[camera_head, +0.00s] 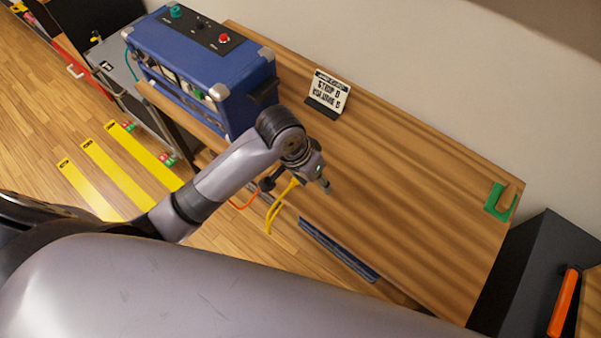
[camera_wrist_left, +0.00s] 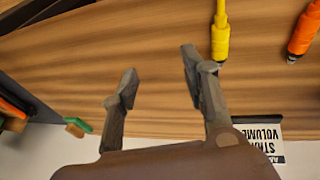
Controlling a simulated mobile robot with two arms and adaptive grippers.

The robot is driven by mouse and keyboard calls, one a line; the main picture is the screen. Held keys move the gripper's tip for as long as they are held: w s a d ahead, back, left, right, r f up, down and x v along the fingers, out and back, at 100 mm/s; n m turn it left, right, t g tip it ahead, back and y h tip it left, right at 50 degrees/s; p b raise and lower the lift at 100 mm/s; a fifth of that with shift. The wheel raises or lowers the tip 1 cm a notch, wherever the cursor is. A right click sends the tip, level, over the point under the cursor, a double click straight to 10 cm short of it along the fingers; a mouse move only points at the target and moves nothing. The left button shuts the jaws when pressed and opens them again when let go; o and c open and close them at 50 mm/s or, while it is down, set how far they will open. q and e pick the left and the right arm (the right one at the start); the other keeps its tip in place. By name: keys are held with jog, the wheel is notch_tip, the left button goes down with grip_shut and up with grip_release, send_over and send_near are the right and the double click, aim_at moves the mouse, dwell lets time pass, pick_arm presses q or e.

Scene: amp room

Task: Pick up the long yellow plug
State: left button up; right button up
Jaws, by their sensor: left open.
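The yellow plug (camera_wrist_left: 220,38) lies on the wooden bench top in the left wrist view, just beyond the right finger and outside the gap between the fingers. In the head view its yellow cable (camera_head: 271,213) hangs over the bench's front edge, and my gripper partly hides the plug end. My left gripper (camera_head: 297,187) is over the front edge of the bench. Its fingers are spread and empty in the left wrist view (camera_wrist_left: 158,74). I cannot tell whether a finger touches the plug. My right gripper is not in view.
An orange plug (camera_wrist_left: 303,36) lies right of the yellow one in the wrist view. A green pad with a wooden block (camera_head: 507,197) is far right. The bench's middle is clear.

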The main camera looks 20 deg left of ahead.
pick_arm(q)
jog(key=w+a+r+g+y, duration=0.25)
jog(key=w+a+r, duration=0.2)
jog(key=r, duration=0.45)
jog(key=shift+t+y, duration=0.35)
jog(key=f, duration=0.5)
jog(key=f+p, duration=0.1)
jog(key=f, duration=0.4)
jog(key=shift+a+f, duration=0.2)
jog(key=shift+f, duration=0.6)
jog(key=f, duration=0.1)
jog(key=f+p, duration=0.1)
jog(key=f, duration=0.1)
jog(key=shift+a+f, duration=0.2)
jog(key=shift+f, duration=0.7)
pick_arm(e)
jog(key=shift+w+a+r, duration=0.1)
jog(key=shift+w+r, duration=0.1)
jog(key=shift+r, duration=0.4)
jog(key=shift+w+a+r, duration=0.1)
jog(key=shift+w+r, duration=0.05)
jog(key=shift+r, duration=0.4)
pick_arm(q)
jog(key=shift+c, duration=0.4)
grip_shut()
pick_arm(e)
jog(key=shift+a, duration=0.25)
